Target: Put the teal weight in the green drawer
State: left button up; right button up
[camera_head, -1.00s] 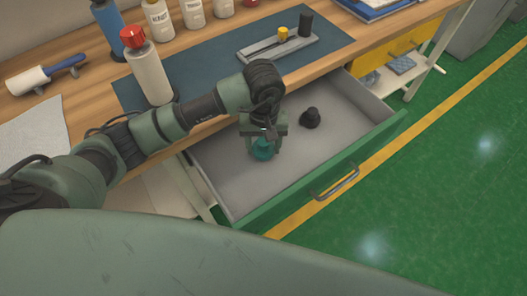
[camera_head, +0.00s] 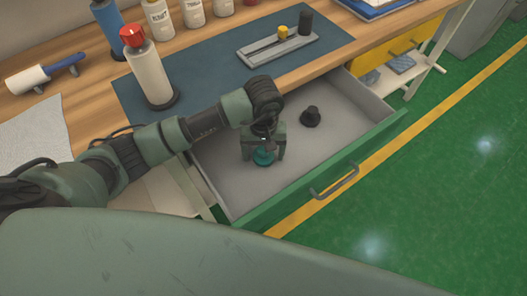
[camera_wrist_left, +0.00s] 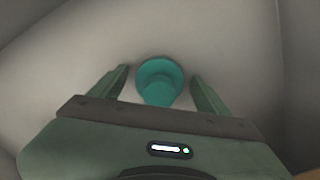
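The green drawer (camera_head: 290,203) is pulled out below the workbench, with its grey inside showing. The teal weight (camera_head: 263,157) is inside it, at the left part of the drawer floor. My left gripper (camera_head: 264,152) is low in the drawer, around the weight. In the left wrist view the teal weight (camera_wrist_left: 160,80) stands between the two fingers of my left gripper (camera_wrist_left: 160,77), with a gap on each side, so the gripper is open. My right gripper is not in view.
A black weight (camera_head: 311,116) stands in the drawer, right of my gripper. The drawer's front handle (camera_head: 335,182) faces the floor side. On the bench above are a blue mat (camera_head: 200,75), a grey holder (camera_head: 280,46) and several bottles.

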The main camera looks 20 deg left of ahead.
aim_at(263, 150)
pick_arm(q)
jog(key=shift+r, duration=0.1)
jog(key=shift+r, duration=0.25)
notch_tip(263, 150, up, 12)
jog(key=b, duration=0.1)
jog(key=shift+f, duration=0.2)
dwell(0.3)
